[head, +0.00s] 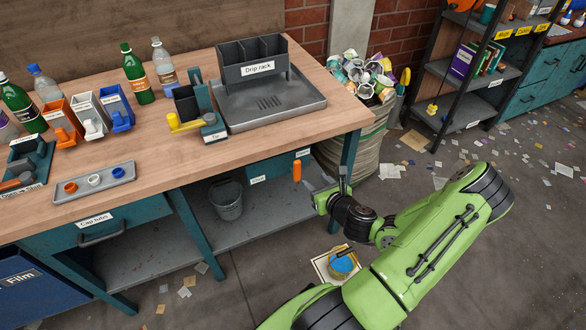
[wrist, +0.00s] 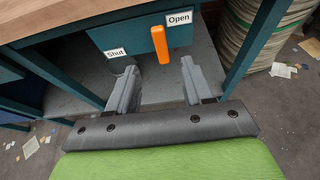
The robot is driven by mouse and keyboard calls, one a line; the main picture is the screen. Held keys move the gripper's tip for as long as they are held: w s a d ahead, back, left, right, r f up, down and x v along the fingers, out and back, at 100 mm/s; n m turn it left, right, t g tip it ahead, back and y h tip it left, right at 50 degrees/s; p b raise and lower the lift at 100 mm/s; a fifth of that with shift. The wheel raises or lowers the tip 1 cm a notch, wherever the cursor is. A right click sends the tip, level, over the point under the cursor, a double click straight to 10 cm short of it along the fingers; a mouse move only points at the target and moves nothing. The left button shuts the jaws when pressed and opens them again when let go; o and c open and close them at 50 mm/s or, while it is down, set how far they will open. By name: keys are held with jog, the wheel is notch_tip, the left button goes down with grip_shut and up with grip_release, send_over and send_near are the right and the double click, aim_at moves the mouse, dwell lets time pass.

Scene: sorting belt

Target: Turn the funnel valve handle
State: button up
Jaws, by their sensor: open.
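The orange valve handle (head: 297,170) stands nearly upright at the teal panel under the workbench's front edge. In the wrist view the handle (wrist: 160,45) is close to the "Open" label (wrist: 179,18), with the "Shut" label (wrist: 116,53) to its left. My gripper (head: 322,184) is open and empty, just right of the handle in the head view. In the wrist view my gripper (wrist: 158,70) has its fingers spread, with the handle's lower end between and slightly beyond the tips. Contact is not visible. The funnel itself I cannot make out.
The workbench (head: 190,150) overhangs the handle, and its teal leg (head: 348,165) stands close to my gripper. A grey bucket (head: 226,199) sits on the lower shelf. A full waste bin (head: 352,135) stands behind the leg. A blue-topped object (head: 342,264) lies on the floor below.

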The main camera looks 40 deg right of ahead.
aim_at(298, 167)
jog(key=b+x, duration=0.1)
jog(key=x, duration=1.3)
jog(key=shift+r, duration=0.1)
grip_shut()
